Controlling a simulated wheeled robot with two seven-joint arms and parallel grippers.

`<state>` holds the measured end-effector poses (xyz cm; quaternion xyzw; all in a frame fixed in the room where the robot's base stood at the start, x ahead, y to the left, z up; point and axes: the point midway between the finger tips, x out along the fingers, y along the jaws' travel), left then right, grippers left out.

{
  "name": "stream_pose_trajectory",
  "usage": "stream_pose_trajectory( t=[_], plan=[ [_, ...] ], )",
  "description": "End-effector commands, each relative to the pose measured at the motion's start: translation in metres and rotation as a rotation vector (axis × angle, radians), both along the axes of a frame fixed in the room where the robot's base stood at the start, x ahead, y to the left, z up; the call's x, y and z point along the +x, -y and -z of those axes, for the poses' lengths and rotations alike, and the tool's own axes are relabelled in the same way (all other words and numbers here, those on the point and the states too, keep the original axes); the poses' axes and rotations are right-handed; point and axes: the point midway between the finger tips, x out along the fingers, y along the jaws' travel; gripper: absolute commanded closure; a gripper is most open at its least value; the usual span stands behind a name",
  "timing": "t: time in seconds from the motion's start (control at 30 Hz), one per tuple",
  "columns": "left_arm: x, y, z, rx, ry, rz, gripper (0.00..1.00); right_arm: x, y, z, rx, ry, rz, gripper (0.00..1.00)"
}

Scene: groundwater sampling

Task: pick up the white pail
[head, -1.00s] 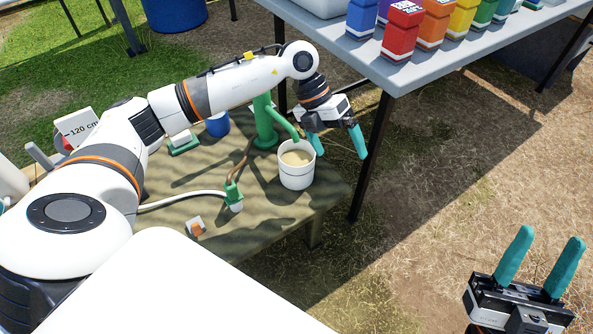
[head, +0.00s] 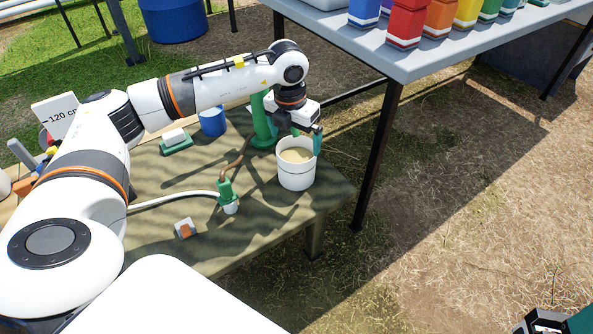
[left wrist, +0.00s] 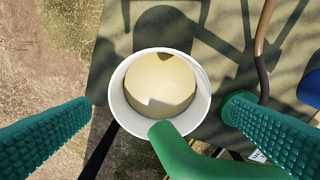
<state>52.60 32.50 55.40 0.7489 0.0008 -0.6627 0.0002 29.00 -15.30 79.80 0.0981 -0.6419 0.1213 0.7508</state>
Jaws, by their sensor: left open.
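The white pail (head: 297,178) stands upright near the right edge of the low table, with tan, cloudy liquid inside. In the left wrist view the pail (left wrist: 117,103) is seen from above, under the green spout (left wrist: 195,158), which overlaps its near rim. My left gripper (head: 307,138) is open just above the back of the pail. In the left wrist view its teal fingers lie on either side of the pail, apart from it in the picture. My right gripper (head: 562,322) is mostly cut off at the bottom right corner, so its jaws cannot be judged.
The green pump post (head: 262,122) stands right behind the pail. A hose with a green fitting (head: 226,192), an orange-and-white switch (head: 185,228) and a blue cup (head: 212,122) are on the low table (head: 265,235). A grey table (head: 430,60) with coloured bottles rises behind right.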

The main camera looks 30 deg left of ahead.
Motion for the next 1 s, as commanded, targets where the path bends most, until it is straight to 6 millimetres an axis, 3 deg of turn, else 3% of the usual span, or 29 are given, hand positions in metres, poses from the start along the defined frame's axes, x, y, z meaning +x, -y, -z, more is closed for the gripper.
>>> stream_pose_trajectory(
  t=[0.03,0.17,0.47,0.9,1.0],
  plan=[
    [0.003,0.000,0.014,0.000,-0.001,0.000,0.00,0.002,0.000,0.003,-0.001,0.021,0.001,0.53],
    [0.005,0.000,0.026,0.000,0.000,0.001,0.00,0.004,-0.001,-0.002,-0.003,0.041,0.002,0.53],
    [0.005,0.000,0.029,0.000,0.000,0.002,0.00,0.005,-0.002,-0.006,-0.005,0.047,0.003,0.53],
    [0.005,0.000,0.028,-0.001,0.000,0.001,0.72,0.004,-0.002,-0.006,-0.005,0.047,0.003,0.53],
    [0.005,0.000,0.027,-0.001,0.002,0.001,0.76,0.004,-0.002,-0.006,-0.004,0.047,0.002,0.53]
  ],
)
